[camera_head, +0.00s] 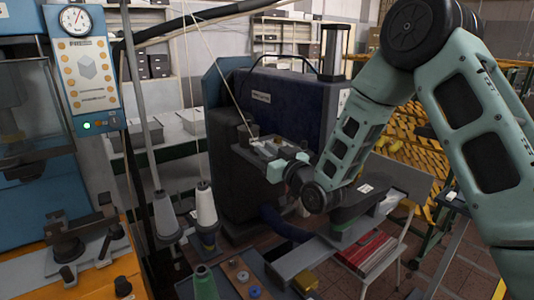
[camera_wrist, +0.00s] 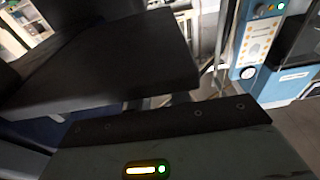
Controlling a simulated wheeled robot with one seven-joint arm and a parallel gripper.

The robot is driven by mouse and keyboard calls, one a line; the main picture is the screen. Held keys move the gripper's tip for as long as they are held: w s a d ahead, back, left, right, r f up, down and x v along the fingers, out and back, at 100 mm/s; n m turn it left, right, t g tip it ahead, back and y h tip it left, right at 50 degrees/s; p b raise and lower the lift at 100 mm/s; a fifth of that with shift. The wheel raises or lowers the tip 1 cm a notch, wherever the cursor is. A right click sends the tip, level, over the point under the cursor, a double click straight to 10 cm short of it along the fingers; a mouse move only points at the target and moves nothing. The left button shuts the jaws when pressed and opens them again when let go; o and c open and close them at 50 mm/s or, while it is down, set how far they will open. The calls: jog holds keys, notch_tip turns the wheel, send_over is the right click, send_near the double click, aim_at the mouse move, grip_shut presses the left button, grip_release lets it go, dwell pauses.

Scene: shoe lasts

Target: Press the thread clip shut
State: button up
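A pale thread (camera_head: 217,67) runs down from the top of the head view to a small pale part (camera_head: 262,149) at the dark machine's front. I cannot tell whether that part is the thread clip or whether the clip is open. My gripper (camera_head: 258,146) is at the end of my pale green arm, close to this spot and in front of the machine. The wrist view shows a dark slab and a dark edge with screws, but no clip and no clear fingertips.
The dark blue machine (camera_head: 298,105) stands directly behind my gripper. A white thread cone (camera_head: 205,206) and a grey one (camera_head: 165,214) stand at lower left, with a green cone (camera_head: 205,284) in front. A blue machine with a gauge panel (camera_head: 85,60) fills the left.

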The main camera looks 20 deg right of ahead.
jog(key=shift+o, duration=0.8)
jog(key=shift+s+f, duration=0.15)
jog(key=shift+s, duration=0.05)
jog(key=p+v, duration=1.1)
jog(key=v, duration=0.6)
